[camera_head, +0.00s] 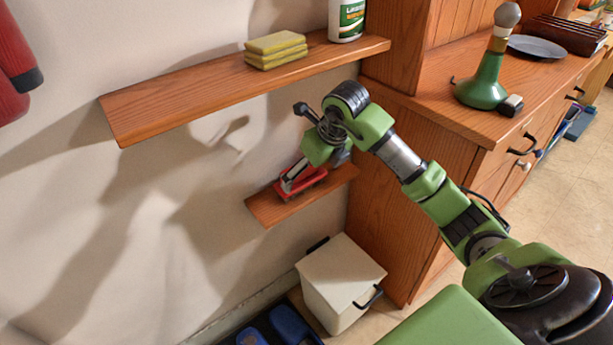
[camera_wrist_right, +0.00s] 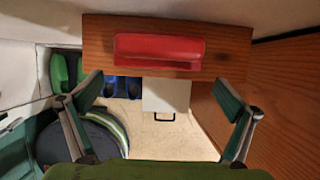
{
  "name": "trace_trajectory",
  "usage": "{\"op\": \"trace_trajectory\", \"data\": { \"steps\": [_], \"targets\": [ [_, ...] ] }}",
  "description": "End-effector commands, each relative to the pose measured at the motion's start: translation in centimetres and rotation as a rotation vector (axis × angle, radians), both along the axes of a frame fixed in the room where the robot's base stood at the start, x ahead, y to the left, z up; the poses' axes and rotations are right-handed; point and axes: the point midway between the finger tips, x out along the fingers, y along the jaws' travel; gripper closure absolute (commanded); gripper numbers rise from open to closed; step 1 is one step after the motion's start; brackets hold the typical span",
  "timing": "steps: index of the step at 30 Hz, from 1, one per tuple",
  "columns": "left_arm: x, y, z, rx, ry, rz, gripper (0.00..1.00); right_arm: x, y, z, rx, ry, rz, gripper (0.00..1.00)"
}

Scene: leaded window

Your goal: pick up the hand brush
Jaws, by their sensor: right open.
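The hand brush shows as a red, elongated object (camera_head: 305,181) lying on the small lower wooden shelf (camera_head: 267,211) in the head view. In the right wrist view the red brush (camera_wrist_right: 158,48) lies lengthwise across the shelf (camera_wrist_right: 228,48); its bristles are not visible. My right gripper (camera_head: 312,165) is at the brush in the head view, partly covering it. In the right wrist view my right gripper (camera_wrist_right: 160,82) is open and empty, its fingers spread wider than the brush, which lies beyond the fingertips. My left gripper is not in view.
A longer upper shelf (camera_head: 190,93) holds yellow sponges (camera_head: 275,50) and a white bottle (camera_head: 346,18). A wooden cabinet (camera_head: 395,190) stands close on the right. A white bin (camera_head: 340,280) and blue items (camera_head: 290,325) are below. A red object (camera_head: 15,55) hangs at upper left.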

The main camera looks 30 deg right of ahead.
Motion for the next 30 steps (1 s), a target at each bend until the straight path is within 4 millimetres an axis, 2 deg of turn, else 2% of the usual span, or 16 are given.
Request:
{"op": "trace_trajectory", "data": {
  "steps": [9, 13, 20, 21, 25, 26, 30],
  "targets": [
    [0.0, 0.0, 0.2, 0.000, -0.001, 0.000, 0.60, 4.3, 0.6, 0.0, 0.004, 0.000, 0.002, 0.00],
    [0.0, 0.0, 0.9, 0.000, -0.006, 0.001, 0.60, 4.6, 0.6, -1.1, 0.003, 0.002, 0.002, 0.00],
    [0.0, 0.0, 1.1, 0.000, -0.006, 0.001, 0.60, 4.6, 0.5, -1.2, 0.001, 0.002, 0.002, 0.00],
    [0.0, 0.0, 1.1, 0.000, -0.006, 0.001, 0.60, 4.6, 0.5, -1.2, 0.001, 0.001, 0.002, 0.05],
    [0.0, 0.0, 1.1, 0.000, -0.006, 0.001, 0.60, 4.6, 0.5, -1.1, 0.001, 0.001, 0.002, 0.39],
    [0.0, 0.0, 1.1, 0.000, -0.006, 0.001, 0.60, 4.6, 0.5, -1.2, 0.001, 0.002, 0.002, 0.44],
    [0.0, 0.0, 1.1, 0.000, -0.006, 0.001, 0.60, 4.6, 0.5, -1.1, 0.001, 0.001, 0.002, 0.44]
  ]
}}
